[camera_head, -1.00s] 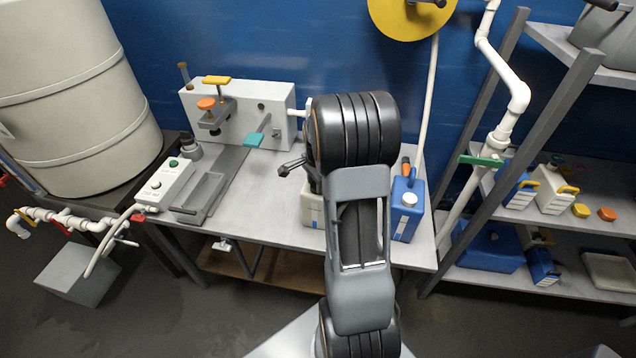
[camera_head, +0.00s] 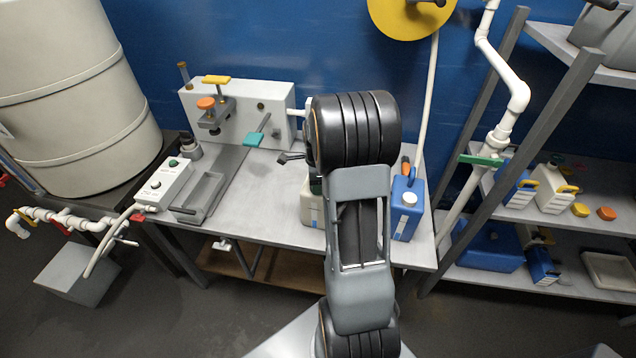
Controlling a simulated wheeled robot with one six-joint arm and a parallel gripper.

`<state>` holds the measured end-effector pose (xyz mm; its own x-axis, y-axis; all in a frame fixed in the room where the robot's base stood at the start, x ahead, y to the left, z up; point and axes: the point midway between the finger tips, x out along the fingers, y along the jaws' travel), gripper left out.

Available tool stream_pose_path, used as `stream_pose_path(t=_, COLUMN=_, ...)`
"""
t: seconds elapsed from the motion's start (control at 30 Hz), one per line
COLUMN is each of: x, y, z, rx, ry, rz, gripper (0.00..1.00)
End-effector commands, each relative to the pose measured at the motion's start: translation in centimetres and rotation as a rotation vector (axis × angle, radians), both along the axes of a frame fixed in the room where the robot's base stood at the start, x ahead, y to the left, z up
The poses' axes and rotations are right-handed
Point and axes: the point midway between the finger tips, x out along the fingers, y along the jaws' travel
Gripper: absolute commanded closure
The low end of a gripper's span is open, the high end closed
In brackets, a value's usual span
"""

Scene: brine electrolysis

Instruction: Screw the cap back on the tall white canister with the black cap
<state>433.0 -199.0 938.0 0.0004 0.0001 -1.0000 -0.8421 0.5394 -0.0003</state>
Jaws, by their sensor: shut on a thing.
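A white canister (camera_head: 311,207) stands on the grey bench, mostly hidden behind my arm; only its left side shows. A dark patch at its top is partly covered by my arm, and I cannot tell cap from finger there. Only a dark part of my gripper (camera_head: 291,157) sticks out to the left of my arm, just above the canister. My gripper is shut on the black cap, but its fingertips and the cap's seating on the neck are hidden.
A blue canister (camera_head: 407,209) with a white cap stands just right of my arm. A grey tray (camera_head: 201,197), a control box (camera_head: 166,185) and a panel with clamps (camera_head: 272,103) occupy the bench's left. The bench between tray and white canister is clear.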

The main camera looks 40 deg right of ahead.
Motion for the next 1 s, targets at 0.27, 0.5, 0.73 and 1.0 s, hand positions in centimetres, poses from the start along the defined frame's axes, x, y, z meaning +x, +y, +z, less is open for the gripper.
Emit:
stream_pose_path(t=0.27, x=-0.05, y=0.07, z=0.02, rx=0.000, ry=-0.001, rz=-0.309, gripper=0.87)
stream_pose_path(t=0.5, x=-0.09, y=0.12, z=0.01, rx=0.000, ry=-0.001, rz=-0.487, gripper=0.87)
stream_pose_path(t=0.73, x=-0.09, y=0.12, z=0.00, rx=0.000, ry=-0.001, rz=-0.494, gripper=0.87)
stream_pose_path(t=1.0, x=-0.11, y=0.19, z=-0.01, rx=0.000, ry=-0.001, rz=-0.702, gripper=0.87)
